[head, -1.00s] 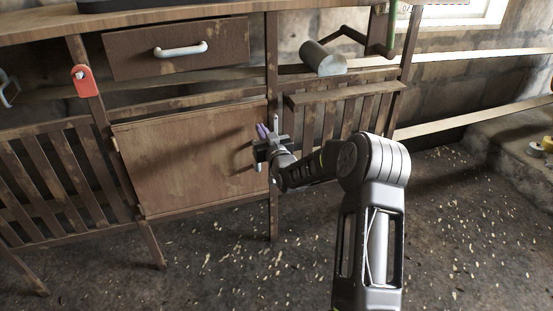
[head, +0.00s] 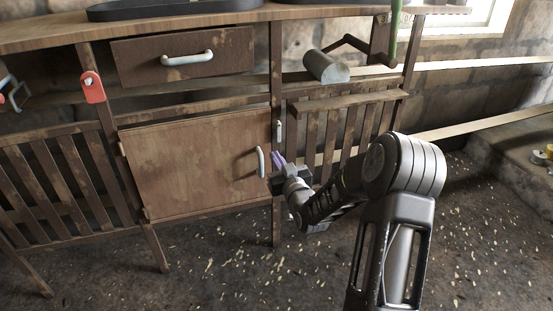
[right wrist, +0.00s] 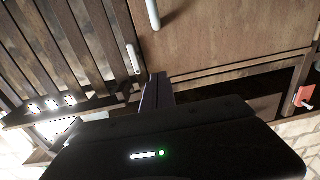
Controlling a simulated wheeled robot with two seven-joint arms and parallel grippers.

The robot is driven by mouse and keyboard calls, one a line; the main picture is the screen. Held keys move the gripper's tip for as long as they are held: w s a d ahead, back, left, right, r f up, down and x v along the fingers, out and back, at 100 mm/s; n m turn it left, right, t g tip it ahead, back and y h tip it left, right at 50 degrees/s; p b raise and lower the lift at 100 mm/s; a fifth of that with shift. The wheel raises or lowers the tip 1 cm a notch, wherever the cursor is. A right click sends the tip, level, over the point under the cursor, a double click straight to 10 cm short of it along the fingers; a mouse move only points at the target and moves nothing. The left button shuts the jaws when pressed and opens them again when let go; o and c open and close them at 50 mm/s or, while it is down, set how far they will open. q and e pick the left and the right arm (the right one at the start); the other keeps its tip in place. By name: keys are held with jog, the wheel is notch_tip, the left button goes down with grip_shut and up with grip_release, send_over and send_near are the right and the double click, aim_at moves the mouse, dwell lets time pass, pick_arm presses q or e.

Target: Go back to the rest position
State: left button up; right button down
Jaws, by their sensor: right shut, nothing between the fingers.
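My right gripper (head: 277,160) is in front of the workbench, just right of the closed wooden cabinet door (head: 190,170). Its purple-tinted fingers are shut together with nothing between them. In the right wrist view the shut fingers (right wrist: 158,88) point toward the bench front. The door's pale handle (head: 260,162) is just left of the fingers in the head view, with a visible gap. The handle also shows in the right wrist view (right wrist: 153,14). My left gripper is not in view.
Open floor with scattered chips (head: 220,255) lies in front.

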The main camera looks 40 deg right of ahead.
jog(key=shift+f, duration=0.1)
dwell(0.3)
jog(key=s+a+f+m+g+y, duration=0.1)
jog(key=s+a+f+g+y, duration=0.3)
jog(key=a+f, duration=0.65)
jog(key=s+a+f+m+g+y, duration=0.1)
jog(key=s+a+f+g, duration=0.5)
jog(key=f, duration=0.8)
jog(key=s+a+f+n+g+y, duration=0.1)
jog(key=s+a+f+g+y, duration=0.15)
jog(key=s+a, duration=0.4)
jog(key=s+a+f+g+y, duration=0.1)
jog(key=s+a+f, duration=0.35)
jog(key=a, duration=0.25)
jog(key=s+a+f+n+g, duration=0.2)
jog(key=s+a+g, duration=0.1)
jog(key=s+a, duration=0.8)
pick_arm(q)
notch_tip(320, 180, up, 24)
jog(key=p, duration=2.4)
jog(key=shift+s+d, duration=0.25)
pick_arm(e)
notch_tip(320, 180, up, 24)
jog(key=s, duration=0.1)
jog(key=shift+d+f+n+y, duration=0.2)
jog(key=shift+d+n+y, duration=0.1)
jog(key=shift+y, duration=0.15)
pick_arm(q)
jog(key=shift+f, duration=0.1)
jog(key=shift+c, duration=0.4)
